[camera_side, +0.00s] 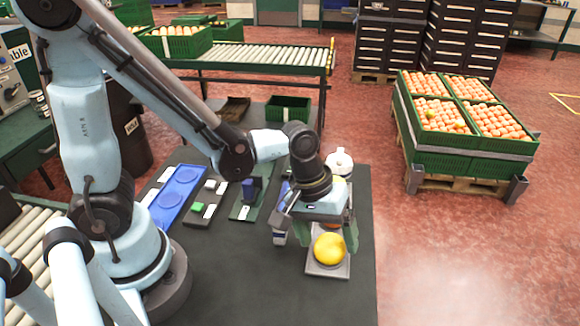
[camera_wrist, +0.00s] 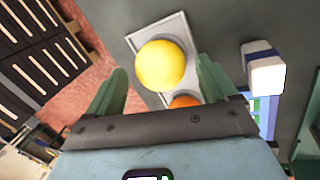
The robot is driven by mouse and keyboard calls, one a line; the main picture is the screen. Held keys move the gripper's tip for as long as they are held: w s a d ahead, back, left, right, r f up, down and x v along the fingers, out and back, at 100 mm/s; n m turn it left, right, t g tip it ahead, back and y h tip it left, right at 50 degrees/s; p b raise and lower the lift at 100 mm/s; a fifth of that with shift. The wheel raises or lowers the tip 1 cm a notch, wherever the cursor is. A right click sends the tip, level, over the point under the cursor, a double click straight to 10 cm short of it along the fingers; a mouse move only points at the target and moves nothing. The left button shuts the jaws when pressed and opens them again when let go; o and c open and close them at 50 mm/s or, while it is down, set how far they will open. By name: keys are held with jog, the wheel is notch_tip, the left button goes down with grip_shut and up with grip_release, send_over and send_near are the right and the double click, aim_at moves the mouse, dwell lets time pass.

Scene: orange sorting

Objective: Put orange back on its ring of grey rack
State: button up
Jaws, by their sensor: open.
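A grey rack (camera_side: 341,271) lies on the dark table under my gripper (camera_side: 328,242), and it also shows in the wrist view (camera_wrist: 149,31). A round yellow fruit (camera_side: 329,248) sits on its near part and fills the middle of the wrist view (camera_wrist: 160,65). An orange (camera_wrist: 184,101) shows beside the yellow fruit, partly hidden by it and by my gripper body. In the side view only a sliver of orange shows below my gripper. My green fingers are open, spread to either side of the fruit, holding nothing that I can see.
A white bottle with a blue band (camera_wrist: 264,70) stands close beside the rack. A white round-topped object (camera_side: 339,161) is behind my gripper. A blue tray (camera_side: 176,193) and small blocks lie to the left. The table's front is clear.

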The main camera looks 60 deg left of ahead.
jog(key=v, duration=1.1)
jog(key=a+m+t+y, duration=0.3)
jog(key=a+m+t, duration=0.2)
jog(key=a, duration=0.4)
jog(key=shift+w+a+r+m, duration=0.2)
jog(key=shift+w+a+m, duration=0.1)
jog(key=shift+a+m, duration=0.15)
